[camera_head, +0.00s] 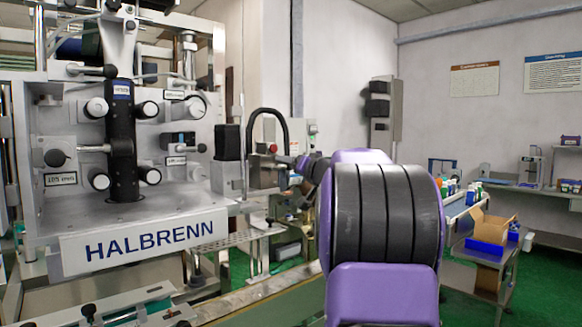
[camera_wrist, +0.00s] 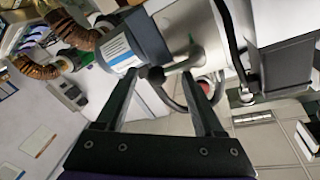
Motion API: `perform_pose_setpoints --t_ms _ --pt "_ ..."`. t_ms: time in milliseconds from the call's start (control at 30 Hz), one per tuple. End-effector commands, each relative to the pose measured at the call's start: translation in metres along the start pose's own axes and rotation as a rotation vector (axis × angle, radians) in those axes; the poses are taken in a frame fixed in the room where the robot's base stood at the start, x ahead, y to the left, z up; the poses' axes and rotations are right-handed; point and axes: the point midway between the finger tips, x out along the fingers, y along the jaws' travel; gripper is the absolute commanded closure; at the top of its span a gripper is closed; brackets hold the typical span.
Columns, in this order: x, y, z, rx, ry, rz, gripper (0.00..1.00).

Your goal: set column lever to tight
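In the wrist view, a short lever with a dark ball knob (camera_wrist: 155,75) sticks out beside a pale cylindrical column (camera_wrist: 190,25) with a dark collar and a white and blue label. My gripper (camera_wrist: 161,73) has its two black fingers spread wide. The knob shows between the fingertips; neither finger visibly touches it, and its depth from them is hard to tell. In the head view my purple and black arm hides much of the area ahead, and my fingers are not clearly visible. No tight or loose marking is readable.
In the head view, the HALBRENN machine (camera_head: 150,245) with several knobs and a dark column (camera_head: 121,150) fills the left. A conveyor rail (camera_head: 265,297) runs below. A side table with a cardboard box (camera_head: 490,230) stands right. In the wrist view, a dark block (camera_wrist: 282,65) sits at right.

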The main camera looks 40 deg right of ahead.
Motion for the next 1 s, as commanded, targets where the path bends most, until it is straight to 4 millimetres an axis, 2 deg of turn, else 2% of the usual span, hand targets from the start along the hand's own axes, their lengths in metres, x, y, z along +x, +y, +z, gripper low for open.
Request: perform_pose_setpoints --t_ms 33,67,367,767,1000 --pt "0.000 0.000 0.000 0.000 0.000 0.000 0.39" --pt "0.000 0.000 0.000 0.000 0.000 0.000 0.44" --pt "0.000 0.000 0.000 0.000 -0.001 0.000 0.98" --pt "0.001 0.002 0.004 0.032 -0.011 0.005 1.00" --pt "0.001 0.005 0.010 0.161 -0.040 0.022 1.00"
